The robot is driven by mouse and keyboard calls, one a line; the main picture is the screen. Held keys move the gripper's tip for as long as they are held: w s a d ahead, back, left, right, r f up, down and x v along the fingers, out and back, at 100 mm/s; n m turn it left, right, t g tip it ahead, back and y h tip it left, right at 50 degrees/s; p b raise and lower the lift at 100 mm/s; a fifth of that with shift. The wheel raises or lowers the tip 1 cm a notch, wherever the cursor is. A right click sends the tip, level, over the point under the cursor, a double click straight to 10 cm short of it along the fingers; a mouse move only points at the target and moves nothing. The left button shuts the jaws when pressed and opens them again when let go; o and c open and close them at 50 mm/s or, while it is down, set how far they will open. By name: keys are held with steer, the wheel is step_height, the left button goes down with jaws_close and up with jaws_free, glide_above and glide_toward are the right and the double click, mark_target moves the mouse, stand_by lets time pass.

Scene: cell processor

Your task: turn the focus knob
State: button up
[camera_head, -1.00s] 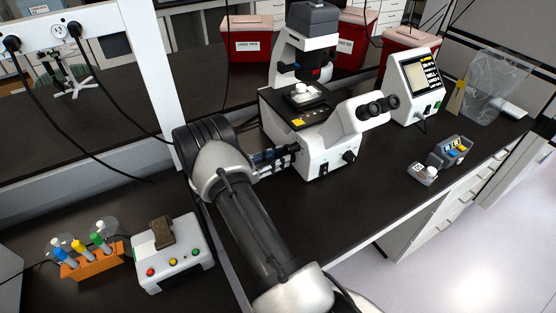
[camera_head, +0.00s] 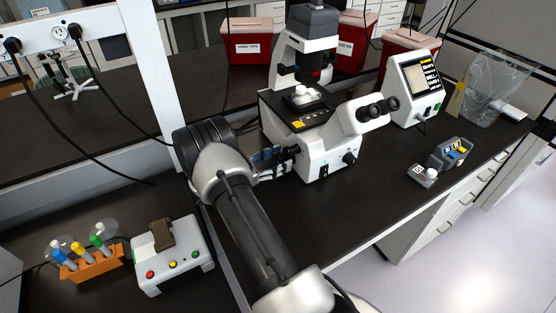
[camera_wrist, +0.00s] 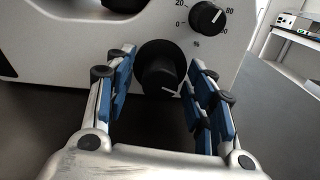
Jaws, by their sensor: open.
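The white microscope (camera_head: 325,150) stands on the dark bench in the head view, with its eyepieces to the right. My gripper (camera_wrist: 163,62) is open in the wrist view, its blue-padded fingers on either side of a large black knob (camera_wrist: 158,72) on the microscope's side. This looks like the focus knob; a short white mark shows at its lower right. I see gaps between it and both fingers. A smaller black dial (camera_wrist: 207,17) with a percent scale sits above right. In the head view my gripper (camera_head: 275,159) is at the microscope's left side.
A white box with coloured buttons (camera_head: 174,263) and an orange tube rack (camera_head: 95,265) stand at the lower left. A screen unit (camera_head: 414,90) and a small grey device (camera_head: 449,154) are to the right. The bench in front of the microscope is clear.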

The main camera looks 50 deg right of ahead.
steer(key=v, duration=1.2)
steer(key=shift+r, duration=0.1)
